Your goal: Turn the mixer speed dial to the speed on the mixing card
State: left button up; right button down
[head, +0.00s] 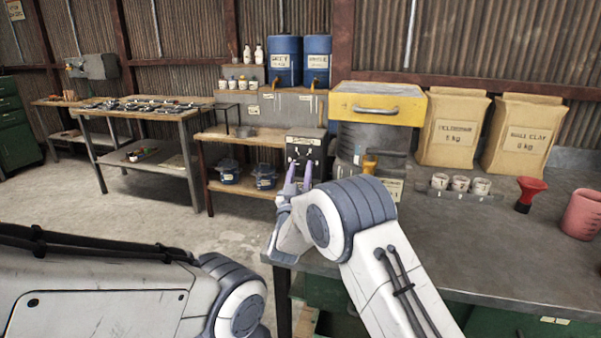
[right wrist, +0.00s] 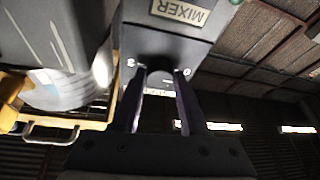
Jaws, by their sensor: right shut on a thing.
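The mixer control box (head: 306,147) is dark grey and stands at the bench's left end. In the right wrist view its MIXER label (right wrist: 180,11) appears upside down. The dark speed dial (right wrist: 158,69) sits below that label, with small white marks beside it. My right gripper (head: 298,178) reaches the front of the box; its purple fingers (right wrist: 161,100) are shut on the dial, one on each side. The dial's pointer and setting cannot be read. A small pale card (head: 393,188) stands right of the box; its text is too small to read. My left gripper is out of view.
A yellow-topped unit with a handle (head: 376,103) stands right of the box. Two paper sacks (head: 452,130), small white cups (head: 460,183), a red funnel (head: 529,192) and a pink jug (head: 582,214) are on the bench. The bench's front right is clear.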

jog(key=m+h+b, duration=0.1)
jog(key=m+b, duration=0.1)
jog(key=m+h+b, duration=0.1)
jog(key=m+b, duration=0.1)
jog(key=m, duration=0.1)
jog(key=m+g+h+b, duration=0.1)
jog(key=m+h+b, duration=0.1)
jog(key=b, duration=0.1)
jog(key=shift+a+f+m, duration=0.3)
jog(key=shift+m, duration=0.1)
jog(key=m+h+b, duration=0.1)
jog(key=m, duration=0.1)
jog(key=m+g+h+b, duration=0.1)
jog(key=m, duration=0.1)
jog(key=shift+w+a+r, duration=0.1)
jog(key=shift+r, duration=0.05)
jog(key=shift+a+r+m+g+h+b, duration=0.1)
jog(key=shift+m+g+h+b, duration=0.3)
jog(key=shift+m, duration=0.85)
jog(key=shift+r+m+g+h+b, duration=0.1)
jog(key=shift+m+g+h+b, duration=0.3)
jog(key=shift+m, duration=0.85)
jog(key=shift+c, duration=2.2)
grip_release()
